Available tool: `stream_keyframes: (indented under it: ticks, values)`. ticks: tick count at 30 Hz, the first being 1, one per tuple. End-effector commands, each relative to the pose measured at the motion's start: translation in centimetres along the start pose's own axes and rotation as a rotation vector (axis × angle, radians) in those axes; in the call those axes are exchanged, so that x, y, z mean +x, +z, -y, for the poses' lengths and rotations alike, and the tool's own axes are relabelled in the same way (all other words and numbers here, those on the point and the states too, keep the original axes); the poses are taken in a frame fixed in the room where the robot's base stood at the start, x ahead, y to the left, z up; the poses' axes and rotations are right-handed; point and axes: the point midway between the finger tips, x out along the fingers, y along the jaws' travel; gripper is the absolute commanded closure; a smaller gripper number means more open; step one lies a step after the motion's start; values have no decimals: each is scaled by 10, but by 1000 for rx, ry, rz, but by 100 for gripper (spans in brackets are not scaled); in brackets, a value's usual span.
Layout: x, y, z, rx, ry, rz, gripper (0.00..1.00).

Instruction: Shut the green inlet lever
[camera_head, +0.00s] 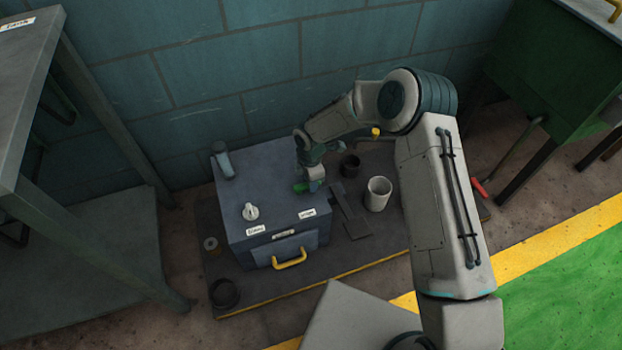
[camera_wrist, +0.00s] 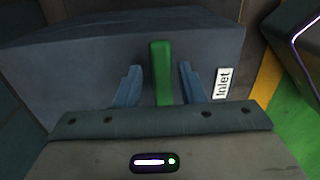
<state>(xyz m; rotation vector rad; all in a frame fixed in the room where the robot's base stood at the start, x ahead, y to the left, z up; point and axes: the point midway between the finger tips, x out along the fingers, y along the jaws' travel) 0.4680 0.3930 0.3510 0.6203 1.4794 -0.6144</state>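The green inlet lever (camera_wrist: 161,72) stands out from the blue-grey box in the wrist view, beside a white label reading "Inlet" (camera_wrist: 223,83). My gripper (camera_wrist: 160,80) is open, with one finger on each side of the lever and a visible gap to both. In the head view the lever (camera_head: 307,186) is a small green piece at the right edge of the box's top (camera_head: 265,180), partly hidden by my gripper (camera_head: 306,180). Whether the fingers touch the lever cannot be seen there.
A white knob (camera_head: 250,211) and a grey handle (camera_head: 222,160) are on the box's top. A yellow drawer handle (camera_head: 290,260) is on its front. A white cup (camera_head: 378,194) and a dark cup (camera_head: 350,165) stand to the right. A metal shelf (camera_head: 80,250) is at left.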

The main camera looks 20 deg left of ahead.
Motion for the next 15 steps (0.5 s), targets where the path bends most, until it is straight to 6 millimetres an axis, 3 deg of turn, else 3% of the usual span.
stream_keyframes:
  ticks: [10,15]
  values:
    - [-2,2,1,6,-3,0,58]
    - [-26,2,1,7,-2,1,58]
